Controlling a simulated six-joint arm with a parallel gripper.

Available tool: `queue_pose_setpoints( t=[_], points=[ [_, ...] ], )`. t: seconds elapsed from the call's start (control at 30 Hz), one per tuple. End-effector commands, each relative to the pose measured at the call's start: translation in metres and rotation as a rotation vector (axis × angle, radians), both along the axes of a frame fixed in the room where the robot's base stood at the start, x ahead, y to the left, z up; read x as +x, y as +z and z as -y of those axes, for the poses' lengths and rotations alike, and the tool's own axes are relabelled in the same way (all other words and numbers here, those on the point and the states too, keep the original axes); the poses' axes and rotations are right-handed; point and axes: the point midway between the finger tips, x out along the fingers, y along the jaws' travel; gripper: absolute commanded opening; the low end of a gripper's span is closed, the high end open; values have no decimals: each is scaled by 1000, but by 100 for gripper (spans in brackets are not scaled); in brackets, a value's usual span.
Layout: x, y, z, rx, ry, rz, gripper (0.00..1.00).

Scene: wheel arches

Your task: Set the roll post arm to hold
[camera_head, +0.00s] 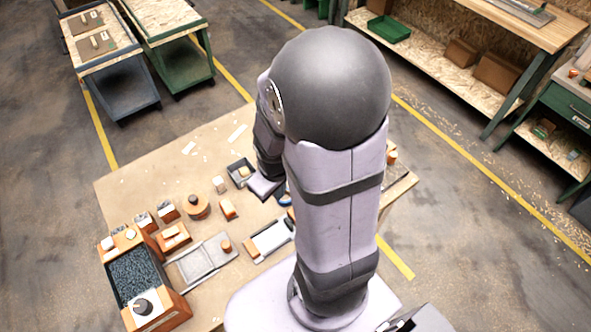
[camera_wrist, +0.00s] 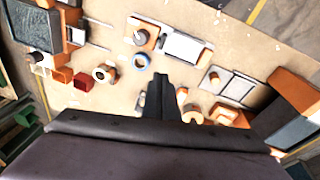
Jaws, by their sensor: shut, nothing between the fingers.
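My gripper (camera_wrist: 159,80) shows in the wrist view as two dark fingers held together, empty, above the wooden table (camera_wrist: 118,100). A blue ring (camera_wrist: 140,62) lies just up and left of the fingertips in the picture. Beside it is an orange block with a short round post (camera_wrist: 140,38). In the head view a round wooden piece with a dark knob (camera_head: 195,205) stands on the table. I cannot tell which piece is the roll post, or how its arm is set. My own arm hides part of the table and my gripper in the head view.
An orange box of dark grains (camera_head: 135,275) stands at the table's left. Grey flat trays (camera_head: 203,262) lie near it. Carts (camera_head: 115,85) and shelves stand beyond the table. Some tabletop is bare.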

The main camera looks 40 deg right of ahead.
Motion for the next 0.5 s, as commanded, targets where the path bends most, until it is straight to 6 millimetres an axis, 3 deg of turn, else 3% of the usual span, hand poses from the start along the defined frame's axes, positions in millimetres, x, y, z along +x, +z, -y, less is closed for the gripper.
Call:
queue_pose_setpoints(
  t=[0.2,0.5],
  points=[
    [13,-34,50,-56,153,91,0],
    [19,-69,88,-117,364,269,0]
  ],
)
